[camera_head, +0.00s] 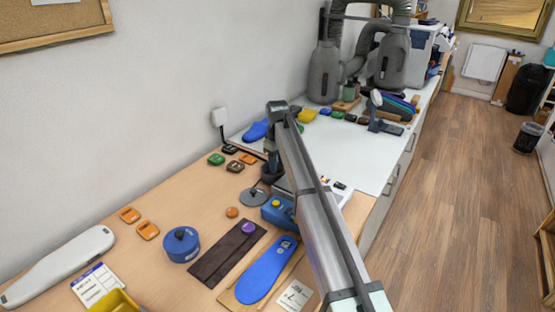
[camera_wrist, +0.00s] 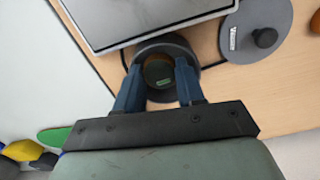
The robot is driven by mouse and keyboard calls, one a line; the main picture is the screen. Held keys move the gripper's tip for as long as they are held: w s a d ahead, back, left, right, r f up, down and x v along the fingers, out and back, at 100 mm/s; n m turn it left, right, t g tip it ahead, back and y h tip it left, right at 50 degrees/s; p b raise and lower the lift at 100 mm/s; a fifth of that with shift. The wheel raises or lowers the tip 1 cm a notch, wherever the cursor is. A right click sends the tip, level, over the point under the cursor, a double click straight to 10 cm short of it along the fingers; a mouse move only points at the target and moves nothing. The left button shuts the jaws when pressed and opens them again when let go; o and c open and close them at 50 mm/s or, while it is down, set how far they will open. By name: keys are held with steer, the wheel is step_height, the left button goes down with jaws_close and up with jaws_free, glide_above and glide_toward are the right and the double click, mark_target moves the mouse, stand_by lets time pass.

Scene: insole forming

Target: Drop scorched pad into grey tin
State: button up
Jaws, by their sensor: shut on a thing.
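The grey tin (camera_wrist: 186,48) is a dark, round, open container. In the head view the tin (camera_head: 268,178) is partly hidden behind my arm. My gripper (camera_wrist: 159,76) points down over the tin's mouth, its two blue fingers overlapping the rim in the wrist view. It is shut on the scorched pad (camera_wrist: 158,71), which is dark on top with a small green label and a brown edge. The pad appears within the tin's outline; I cannot tell how far above the floor of the tin it is. In the head view my gripper (camera_head: 272,160) hides the pad.
A grey lid with a knob (camera_head: 254,197) lies beside the tin. A grey-edged flat device (camera_wrist: 140,15) stands close to the tin. Several green, dark and orange pads (camera_head: 216,159) lie behind left. A blue lidded tin (camera_head: 181,246) and blue insole (camera_head: 266,272) lie nearer.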

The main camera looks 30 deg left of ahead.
steer(key=o, duration=1.1)
step_height(320, 180, up, 14)
steer(key=shift+f, duration=0.1)
stand_by(0.6)
